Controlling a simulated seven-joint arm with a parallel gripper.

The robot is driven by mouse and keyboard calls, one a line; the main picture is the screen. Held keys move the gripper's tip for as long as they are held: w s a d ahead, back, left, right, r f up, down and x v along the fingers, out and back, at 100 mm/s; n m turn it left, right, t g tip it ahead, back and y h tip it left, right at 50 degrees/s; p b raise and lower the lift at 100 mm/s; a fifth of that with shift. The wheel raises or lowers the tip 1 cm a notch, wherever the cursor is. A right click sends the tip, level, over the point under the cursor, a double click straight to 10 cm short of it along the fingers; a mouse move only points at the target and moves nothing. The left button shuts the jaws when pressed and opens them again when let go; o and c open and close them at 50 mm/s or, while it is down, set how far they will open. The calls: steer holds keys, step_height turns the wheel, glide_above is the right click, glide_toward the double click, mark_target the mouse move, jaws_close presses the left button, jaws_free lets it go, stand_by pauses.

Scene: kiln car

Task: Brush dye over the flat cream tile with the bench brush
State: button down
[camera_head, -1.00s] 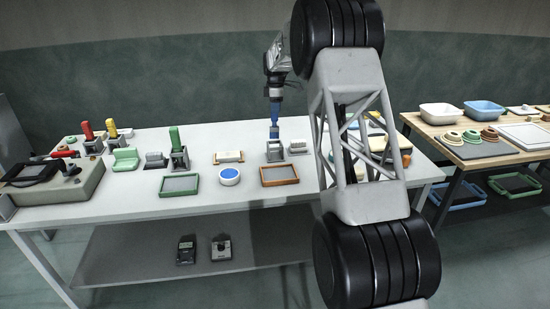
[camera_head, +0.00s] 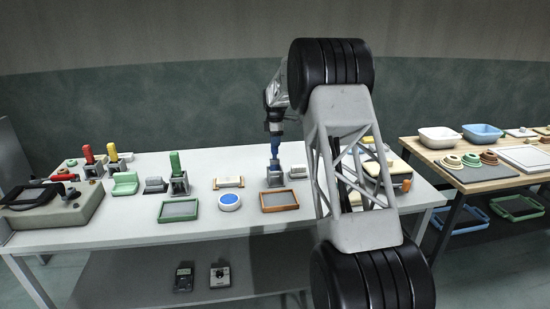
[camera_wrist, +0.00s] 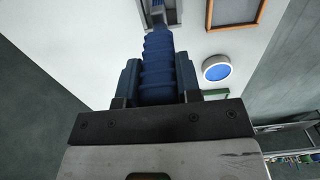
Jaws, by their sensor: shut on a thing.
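My gripper (camera_wrist: 155,92) is shut on the blue ribbed handle of a brush (camera_wrist: 158,62). In the head view the brush (camera_head: 275,147) is upright above a small grey holder (camera_head: 274,178) on the white table. I cannot tell whether its lower end is inside the holder or just over it. A cream flat piece (camera_head: 372,168) lies at the table's right end, partly behind my arm. A smaller cream block (camera_head: 228,182) lies left of the brush. I cannot tell which is the task's tile. A round white dish with a blue top (camera_head: 229,201) stands in front; it also shows in the wrist view (camera_wrist: 217,68).
An orange-rimmed tray (camera_head: 279,200) lies in front of the holder, and a green-rimmed tray (camera_head: 179,210) left of the dish. Red, yellow and green (camera_head: 175,164) handled tools stand in holders to the left. A wooden table (camera_head: 470,165) with bowls is at right.

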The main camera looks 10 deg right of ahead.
mark_target(275, 153)
steer(key=shift+f, duration=0.65)
steer(key=shift+f, duration=2.5)
steer(key=c, duration=0.8)
jaws_free()
step_height(275, 153, up, 8)
steer(key=shift+w+a+f, duration=0.15)
steer(key=shift+f, duration=0.05)
steer(key=shift+r, duration=0.1)
